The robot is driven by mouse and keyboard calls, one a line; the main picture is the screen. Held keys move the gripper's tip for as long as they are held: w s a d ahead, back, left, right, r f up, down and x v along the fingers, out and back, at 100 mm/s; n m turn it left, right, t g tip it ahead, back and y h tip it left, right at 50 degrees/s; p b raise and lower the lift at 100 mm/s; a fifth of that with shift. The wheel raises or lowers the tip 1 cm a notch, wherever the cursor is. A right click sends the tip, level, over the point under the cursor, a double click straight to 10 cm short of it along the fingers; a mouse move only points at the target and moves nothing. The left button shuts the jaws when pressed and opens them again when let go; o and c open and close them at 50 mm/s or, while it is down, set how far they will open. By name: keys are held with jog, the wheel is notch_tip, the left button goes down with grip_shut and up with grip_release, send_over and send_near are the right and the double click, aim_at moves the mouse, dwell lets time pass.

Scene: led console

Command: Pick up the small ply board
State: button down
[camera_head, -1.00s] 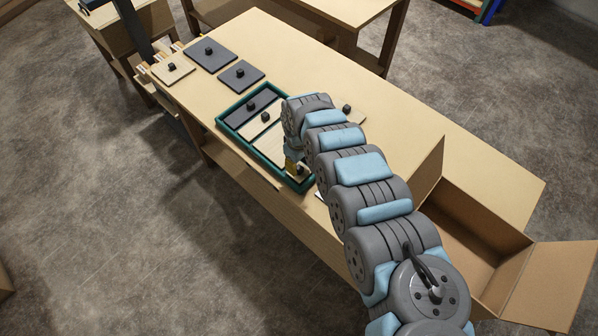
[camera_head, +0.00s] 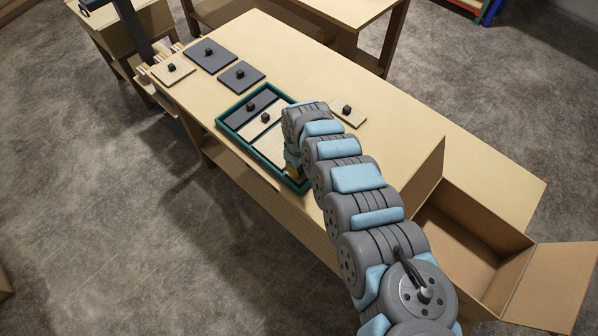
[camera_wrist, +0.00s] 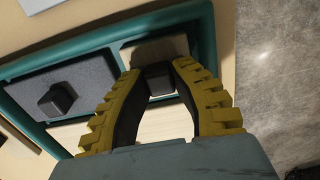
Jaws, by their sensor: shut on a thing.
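The small ply board (camera_wrist: 140,53) shows in the wrist view as a short pale piece with a black knob (camera_wrist: 160,80). My gripper (camera_wrist: 159,72) has its yellow fingers shut on that knob. The board is at the edge of the teal tray (camera_wrist: 208,40); I cannot tell whether it is clear of the tray floor. In the head view my gripper (camera_head: 293,172) is low at the tray's near right end, and my arm hides the held board.
The tray also holds a dark board (camera_head: 250,107) and a pale board (camera_head: 258,128). A loose ply board (camera_head: 347,117) lies right of the arm. Several boards (camera_head: 211,56) lie at the table's left end. An open cardboard box (camera_head: 470,235) stands at the right.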

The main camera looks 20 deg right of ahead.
aim_at(300, 169)
jog(key=shift+d+r, duration=0.1)
jog(key=shift+r, duration=0.35)
notch_tip(300, 169, up, 3)
jog(key=shift+s+r+p, duration=0.1)
jog(key=shift+s+p, duration=0.05)
jog(key=shift+p, duration=0.35)
jog(key=s+a+r+p, duration=0.8)
jog(key=s+p, duration=0.3)
jog(key=p, duration=0.5)
jog(key=shift+r, duration=0.5)
